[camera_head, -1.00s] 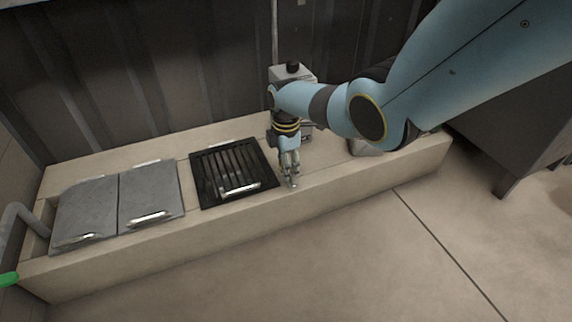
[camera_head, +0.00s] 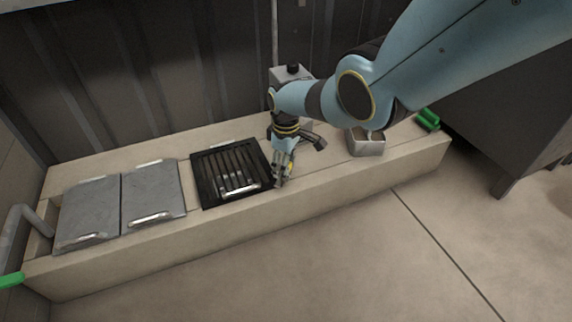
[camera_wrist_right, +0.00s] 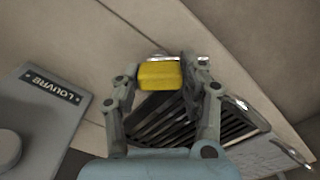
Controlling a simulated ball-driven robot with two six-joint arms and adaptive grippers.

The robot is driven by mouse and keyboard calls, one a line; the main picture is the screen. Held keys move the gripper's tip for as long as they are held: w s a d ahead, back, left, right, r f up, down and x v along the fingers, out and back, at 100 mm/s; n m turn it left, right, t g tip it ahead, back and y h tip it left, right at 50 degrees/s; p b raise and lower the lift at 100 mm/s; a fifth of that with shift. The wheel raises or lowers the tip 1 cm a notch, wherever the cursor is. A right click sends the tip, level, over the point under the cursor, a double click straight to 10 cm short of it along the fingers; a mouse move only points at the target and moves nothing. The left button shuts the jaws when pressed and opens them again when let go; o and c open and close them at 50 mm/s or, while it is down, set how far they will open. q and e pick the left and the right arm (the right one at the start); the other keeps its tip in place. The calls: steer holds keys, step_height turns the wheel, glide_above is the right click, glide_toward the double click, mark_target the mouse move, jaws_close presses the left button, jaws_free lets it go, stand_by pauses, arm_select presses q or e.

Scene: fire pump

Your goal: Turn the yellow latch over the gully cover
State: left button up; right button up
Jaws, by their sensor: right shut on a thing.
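The gully cover (camera_head: 208,180) is a black slatted grate with metal handles, set in the top of the long pale ledge. The yellow latch (camera_wrist_right: 160,75) is a small yellow block beside the grate. In the wrist view it sits between the fingers of my right gripper, which is shut on it. In the head view my right gripper (camera_head: 279,182) points down at the grate's right edge, and only a trace of yellow shows there. The far end of the grate is partly hidden by the fingers in the wrist view. My left gripper is not in view.
Two grey cover plates (camera_head: 152,188) with handles lie left of the grate. A grey box labelled LOUVRE (camera_wrist_right: 45,95) stands close to my right gripper. A metal container (camera_head: 367,147) and green cylinders (camera_head: 428,119) are farther right. The floor in front is clear.

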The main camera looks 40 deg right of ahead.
steer(key=m, duration=0.2)
steer(key=shift+m, duration=0.4)
steer(key=m, duration=0.2)
steer(key=shift+m, duration=1.4)
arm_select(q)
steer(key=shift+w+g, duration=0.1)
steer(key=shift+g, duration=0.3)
arm_select(e)
steer(key=shift+m, duration=0.3)
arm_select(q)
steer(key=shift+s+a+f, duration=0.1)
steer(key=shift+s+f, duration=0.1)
arm_select(e)
steer(key=o, duration=1.2)
steer(key=shift+c, duration=0.2)
